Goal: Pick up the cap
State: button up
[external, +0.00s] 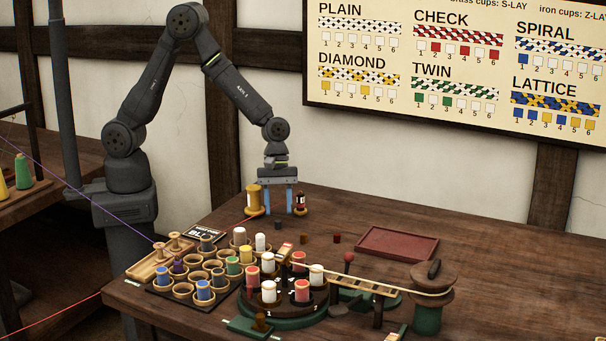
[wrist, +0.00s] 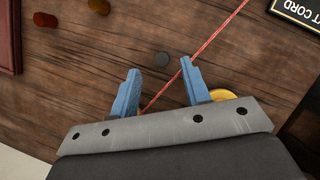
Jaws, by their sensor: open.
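My gripper (external: 279,212) is open and empty above the back of the table, its blue fingers pointing down. It also shows in the wrist view (wrist: 160,77). I cannot tell for certain which piece is the cap.
A yellow spool (external: 254,200) and a small dark bottle (external: 301,203) stand close beside the fingers. A red cord (wrist: 207,48) crosses near one finger. A red tray (external: 398,245) lies to the right. Cup holders and the spool-laden round stand (external: 285,320) fill the front.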

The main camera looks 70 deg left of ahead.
aim_at(277, 222)
jog(key=x, duration=0.3)
jog(key=shift+s+f, duration=0.15)
jog(key=shift+f, duration=0.05)
grip_shut()
jog(key=shift+r, duration=0.15)
